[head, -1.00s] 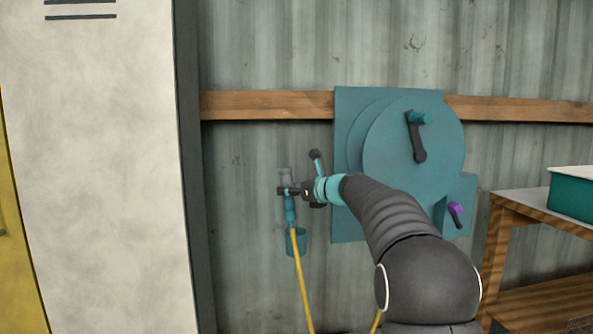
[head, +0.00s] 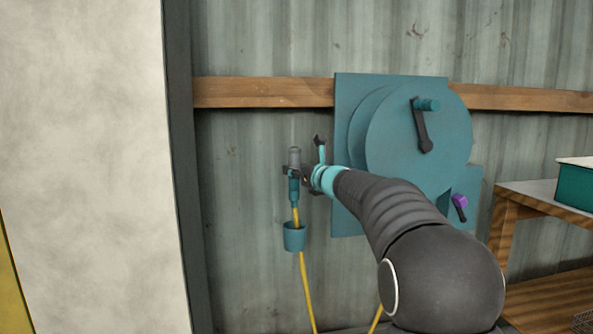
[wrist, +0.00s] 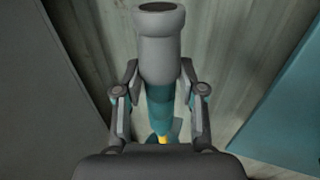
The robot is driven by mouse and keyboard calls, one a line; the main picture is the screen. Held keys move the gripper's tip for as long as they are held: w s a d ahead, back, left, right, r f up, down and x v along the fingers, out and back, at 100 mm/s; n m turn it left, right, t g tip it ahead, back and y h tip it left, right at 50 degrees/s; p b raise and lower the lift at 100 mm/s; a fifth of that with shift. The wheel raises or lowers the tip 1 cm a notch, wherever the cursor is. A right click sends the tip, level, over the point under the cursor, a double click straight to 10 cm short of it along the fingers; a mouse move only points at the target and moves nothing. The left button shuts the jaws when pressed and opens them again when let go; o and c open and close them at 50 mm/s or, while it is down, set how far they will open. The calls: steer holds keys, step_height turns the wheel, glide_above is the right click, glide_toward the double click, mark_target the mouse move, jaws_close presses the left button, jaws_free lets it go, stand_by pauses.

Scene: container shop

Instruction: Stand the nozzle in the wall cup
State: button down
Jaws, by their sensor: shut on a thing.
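The nozzle has a grey head (head: 294,157) and a teal body, with a yellow hose (head: 305,280) running down from it. My gripper (head: 293,172) is shut on the nozzle and holds it upright. The teal wall cup (head: 294,237) is on the corrugated wall, below the nozzle. The nozzle's lower end is above the cup's rim, with yellow hose showing between them. In the wrist view the nozzle (wrist: 161,50) stands between both fingers, and its body hides most of the cup behind it.
A teal hose reel (head: 415,130) with a crank is on the wall to the right, close to my gripper. A wooden beam (head: 265,92) crosses the wall above. A workbench (head: 535,198) with a teal bin (head: 578,185) stands at right. A pale cabinet (head: 85,170) stands at left.

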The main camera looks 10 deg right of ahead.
mark_target(296, 203)
steer(key=shift+f+b, duration=4.45)
steer(key=shift+f, duration=0.5)
steer(key=c, duration=0.6)
jaws_free()
steer(key=v, duration=1.2)
